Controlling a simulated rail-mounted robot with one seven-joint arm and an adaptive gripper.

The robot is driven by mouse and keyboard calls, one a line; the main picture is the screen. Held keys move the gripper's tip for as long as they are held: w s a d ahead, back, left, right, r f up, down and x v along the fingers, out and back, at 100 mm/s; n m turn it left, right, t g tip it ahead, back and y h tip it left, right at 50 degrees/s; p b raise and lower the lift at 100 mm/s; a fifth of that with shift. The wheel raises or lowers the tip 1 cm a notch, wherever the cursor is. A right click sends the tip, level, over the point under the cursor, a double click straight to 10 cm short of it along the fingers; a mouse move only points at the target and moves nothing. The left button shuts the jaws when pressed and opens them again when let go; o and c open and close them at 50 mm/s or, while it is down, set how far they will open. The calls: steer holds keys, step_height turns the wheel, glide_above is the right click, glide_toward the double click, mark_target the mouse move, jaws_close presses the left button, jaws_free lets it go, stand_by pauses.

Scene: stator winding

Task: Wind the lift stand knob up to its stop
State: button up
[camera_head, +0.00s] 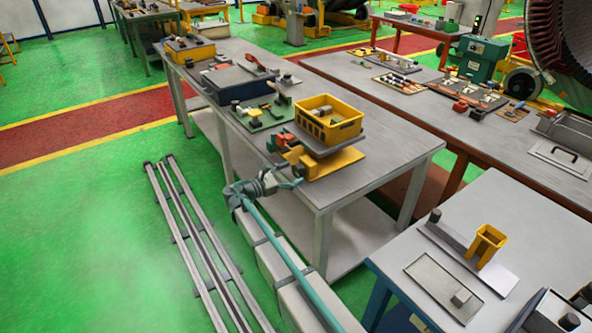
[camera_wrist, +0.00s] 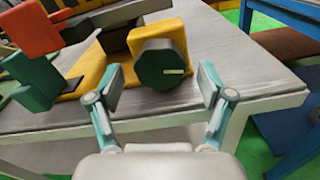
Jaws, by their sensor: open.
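The lift stand (camera_head: 340,163) is yellow with a grey top plate and sits at the near end of the grey workbench. A yellow crate (camera_head: 329,119) rests on its plate. In the wrist view, the dark round knob (camera_wrist: 160,68) faces me on the yellow stand (camera_wrist: 155,34). A pale mark on the knob points right, about level. My gripper (camera_wrist: 160,86) is open, its fingers left and right of the knob and apart from it. In the head view, my gripper (camera_head: 292,184) is at the bench edge beside the stand; the knob cannot be made out there.
Left of the stand in the wrist view are an orange-red block (camera_wrist: 30,33) and a green block (camera_wrist: 36,82). A green board with small parts (camera_head: 256,116) lies behind the stand. The bench's near right corner (camera_head: 385,165) is bare.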

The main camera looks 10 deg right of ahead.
steer(key=shift+x, duration=1.1)
steer(key=c, duration=1.2)
steer(key=shift+o, duration=0.2)
